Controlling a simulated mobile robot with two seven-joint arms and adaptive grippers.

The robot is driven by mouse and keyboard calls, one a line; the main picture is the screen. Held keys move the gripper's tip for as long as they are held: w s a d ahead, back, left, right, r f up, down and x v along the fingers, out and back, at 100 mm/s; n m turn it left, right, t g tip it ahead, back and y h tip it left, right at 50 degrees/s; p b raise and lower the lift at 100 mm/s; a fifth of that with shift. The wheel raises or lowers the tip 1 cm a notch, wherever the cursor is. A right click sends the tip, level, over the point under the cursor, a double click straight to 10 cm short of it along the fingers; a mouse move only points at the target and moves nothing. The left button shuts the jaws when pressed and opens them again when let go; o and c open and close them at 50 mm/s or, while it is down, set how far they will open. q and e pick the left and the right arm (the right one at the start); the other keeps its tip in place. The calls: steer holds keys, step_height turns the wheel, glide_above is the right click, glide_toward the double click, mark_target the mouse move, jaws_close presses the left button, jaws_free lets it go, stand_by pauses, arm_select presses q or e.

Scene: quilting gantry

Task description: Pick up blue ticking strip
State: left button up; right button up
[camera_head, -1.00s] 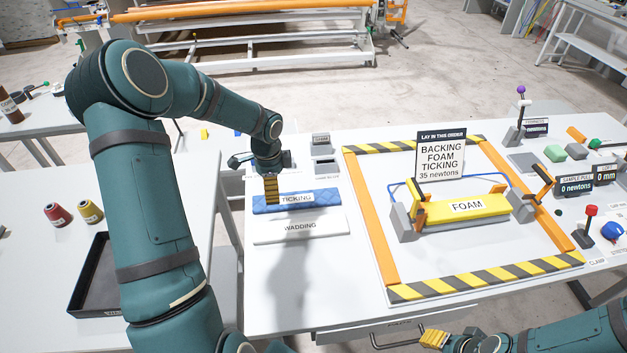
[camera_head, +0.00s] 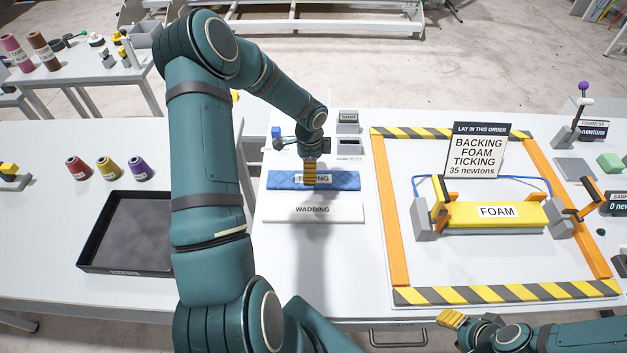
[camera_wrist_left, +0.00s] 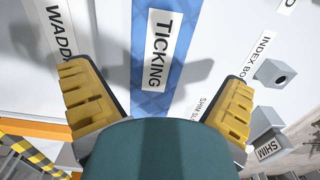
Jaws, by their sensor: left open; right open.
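The blue ticking strip (camera_head: 340,180) lies flat on the white table, with a white TICKING label. It also shows in the left wrist view (camera_wrist_left: 182,55), running between the two finger pads. My left gripper (camera_head: 311,172) is over the strip in the head view and hides part of its label. In the left wrist view the left gripper (camera_wrist_left: 158,105) is open, its yellow ridged fingers on either side of the strip with nothing between them held. My right gripper (camera_head: 450,319) is open and empty at the table's front edge, away from the strip.
The white wadding strip (camera_head: 340,211) lies just in front of the ticking. A yellow foam strip (camera_head: 480,213) sits between grey clamps inside the striped frame (camera_head: 386,220). A grey shim box (camera_head: 348,122) stands behind. A black tray (camera_head: 92,240) and several spools are at left.

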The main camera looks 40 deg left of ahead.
arm_select(q)
steer(key=shift+w+d+f, duration=0.15)
steer(key=shift+d+f, duration=0.05)
steer(key=shift+f, duration=1.15)
steer(key=shift+w+d+f, duration=0.1)
steer(key=shift+d+f, duration=0.05)
steer(key=shift+f, duration=1.2)
steer(key=shift+c, duration=0.3)
steer(key=c, duration=1.1)
steer(key=shift+o, duration=0.2)
steer(key=shift+r, duration=0.2)
step_height(320, 180, up, 10)
steer(key=shift+f, duration=0.15)
